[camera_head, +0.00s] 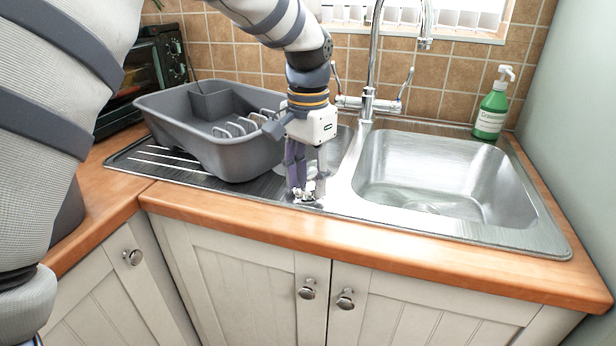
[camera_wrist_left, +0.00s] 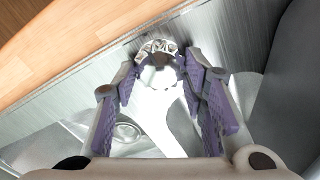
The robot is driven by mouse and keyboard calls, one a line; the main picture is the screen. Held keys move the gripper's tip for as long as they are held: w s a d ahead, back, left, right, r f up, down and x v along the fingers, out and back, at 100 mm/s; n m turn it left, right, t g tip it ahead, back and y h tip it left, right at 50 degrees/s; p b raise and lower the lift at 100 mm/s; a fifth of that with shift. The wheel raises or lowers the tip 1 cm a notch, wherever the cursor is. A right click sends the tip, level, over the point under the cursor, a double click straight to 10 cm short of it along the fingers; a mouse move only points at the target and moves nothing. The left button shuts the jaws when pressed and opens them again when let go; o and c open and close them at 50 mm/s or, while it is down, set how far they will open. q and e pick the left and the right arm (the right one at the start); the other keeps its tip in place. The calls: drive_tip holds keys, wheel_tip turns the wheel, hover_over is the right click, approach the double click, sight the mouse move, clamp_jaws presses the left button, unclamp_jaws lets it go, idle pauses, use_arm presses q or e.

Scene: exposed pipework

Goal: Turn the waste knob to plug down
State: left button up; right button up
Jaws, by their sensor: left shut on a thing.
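The waste knob (camera_head: 309,194) is a small shiny metal piece on the front rim of the steel sink, between the drainer and the large basin. In the left wrist view the knob (camera_wrist_left: 157,46) is a ribbed chrome piece between my fingertips. My left gripper (camera_head: 305,190) points down from above and is shut on the knob; its purple-grey finger pads (camera_wrist_left: 157,66) sit on both sides of it. The fingers partly hide the knob, so its exact turn angle cannot be told. My right gripper is not in view.
A grey dish rack (camera_head: 185,140) stands on the drainer left of my gripper. The tap (camera_head: 368,100) rises behind the sink. A green soap bottle (camera_head: 492,108) stands at the back right. The large basin (camera_head: 430,190) is empty. The wooden counter edge (camera_head: 400,258) runs in front.

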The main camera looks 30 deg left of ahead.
sight(308, 184)
use_arm(q)
drive_tip(key=o, duration=1.2)
drive_tip(key=shift+c, duration=0.2)
wheel_tip(308, 184, up, 12)
